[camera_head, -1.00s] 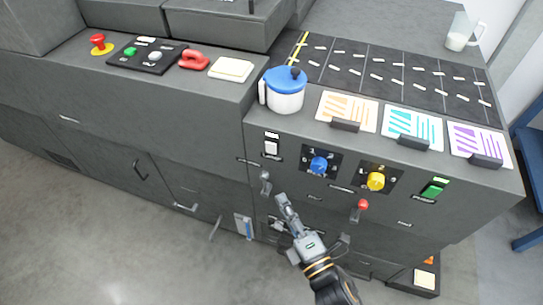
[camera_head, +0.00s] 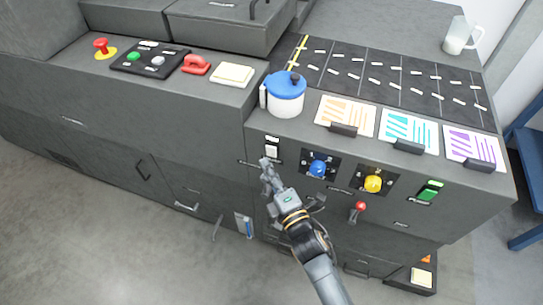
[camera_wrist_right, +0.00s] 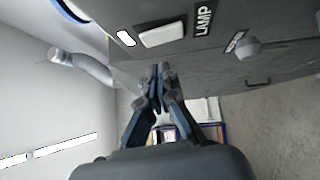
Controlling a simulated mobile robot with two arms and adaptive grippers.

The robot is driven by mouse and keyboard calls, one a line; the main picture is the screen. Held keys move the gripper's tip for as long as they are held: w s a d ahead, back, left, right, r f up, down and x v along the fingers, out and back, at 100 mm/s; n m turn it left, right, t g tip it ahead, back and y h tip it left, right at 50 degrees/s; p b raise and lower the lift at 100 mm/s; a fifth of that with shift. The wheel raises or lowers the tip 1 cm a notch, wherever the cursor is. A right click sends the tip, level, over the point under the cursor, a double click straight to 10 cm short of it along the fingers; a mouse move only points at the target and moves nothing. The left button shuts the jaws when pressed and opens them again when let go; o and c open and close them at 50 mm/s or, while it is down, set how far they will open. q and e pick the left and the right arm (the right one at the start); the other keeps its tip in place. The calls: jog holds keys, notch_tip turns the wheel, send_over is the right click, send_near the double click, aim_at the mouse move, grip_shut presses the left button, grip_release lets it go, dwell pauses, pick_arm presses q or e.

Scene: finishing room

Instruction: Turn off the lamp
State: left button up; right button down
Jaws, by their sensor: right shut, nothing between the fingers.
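The lamp switch (camera_head: 271,151) is a white rocker on the front panel of the grey console, below the white jar with the blue lid. In the right wrist view the white rocker (camera_wrist_right: 162,35) sits beside a label reading LAMP (camera_wrist_right: 203,20), with a small bright white strip (camera_wrist_right: 125,38) at its other end. My right gripper (camera_head: 265,163) is shut and empty, its tips just below the switch in the head view. In the wrist view the right fingertips (camera_wrist_right: 161,69) look close to the panel; I cannot tell whether they touch it. My left gripper is out of view.
Right of the switch are a blue knob (camera_head: 318,168), a yellow knob (camera_head: 373,183), a red-tipped lever (camera_head: 359,207) and a green switch (camera_head: 430,190). The white jar (camera_head: 286,97) stands near the console's edge above. Open floor lies in front on the left.

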aim_at(267, 148)
jog(key=shift+w+d+r, duration=0.1)
jog(key=shift+w+d, duration=0.2)
jog(key=shift+w, duration=0.3)
jog(key=shift+w+d+r, duration=0.1)
jog(key=shift+w+d, duration=0.15)
jog(key=shift+w, duration=0.35)
jog(key=shift+w+d+r, duration=0.1)
jog(key=shift+w+r, duration=0.05)
jog(key=shift+w, duration=0.05)
